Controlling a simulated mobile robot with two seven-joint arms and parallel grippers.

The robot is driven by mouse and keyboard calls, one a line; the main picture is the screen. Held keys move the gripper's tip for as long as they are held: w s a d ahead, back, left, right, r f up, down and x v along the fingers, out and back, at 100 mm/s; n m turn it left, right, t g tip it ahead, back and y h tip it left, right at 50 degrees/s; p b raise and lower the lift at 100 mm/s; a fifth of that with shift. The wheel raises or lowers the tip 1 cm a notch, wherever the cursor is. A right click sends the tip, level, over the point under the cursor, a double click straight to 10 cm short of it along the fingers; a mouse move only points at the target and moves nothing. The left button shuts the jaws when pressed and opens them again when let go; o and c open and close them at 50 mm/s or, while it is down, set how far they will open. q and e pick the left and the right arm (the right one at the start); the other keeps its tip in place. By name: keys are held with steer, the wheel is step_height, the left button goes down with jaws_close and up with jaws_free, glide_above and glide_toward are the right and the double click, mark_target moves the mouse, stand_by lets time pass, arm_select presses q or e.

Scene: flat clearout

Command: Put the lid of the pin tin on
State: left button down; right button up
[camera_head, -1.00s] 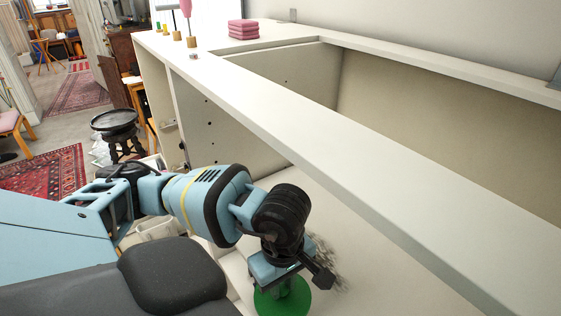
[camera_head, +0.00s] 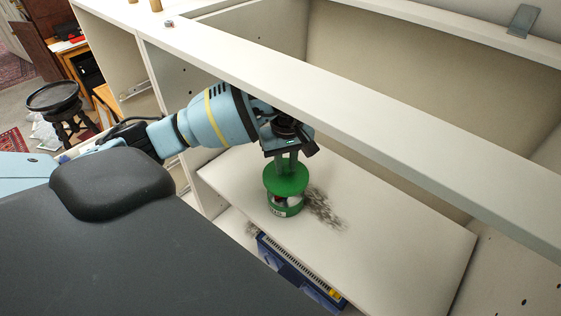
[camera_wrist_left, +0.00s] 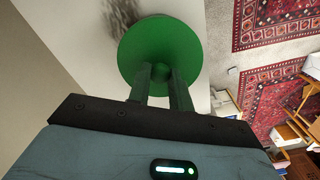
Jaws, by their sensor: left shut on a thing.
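The pin tin (camera_head: 285,210) stands upright on the white shelf, with a green lower part, a pale label and red and white bits showing near its top. My left gripper (camera_head: 287,164) points down above it, shut on the round green lid (camera_head: 286,181). The lid is roughly level, directly over the tin's mouth; I cannot tell whether it touches the rim. In the left wrist view the green lid (camera_wrist_left: 160,50) spreads beyond the fingertips (camera_wrist_left: 162,78) and hides the tin. My right gripper is not in view.
The shelf (camera_head: 400,235) is clear to the right, apart from a dark smudge (camera_head: 324,208) beside the tin. A long white cabinet edge (camera_head: 380,115) runs above and beside my left arm. A blue object (camera_head: 290,275) lies below the shelf's front edge.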

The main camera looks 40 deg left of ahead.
mark_target(286, 177)
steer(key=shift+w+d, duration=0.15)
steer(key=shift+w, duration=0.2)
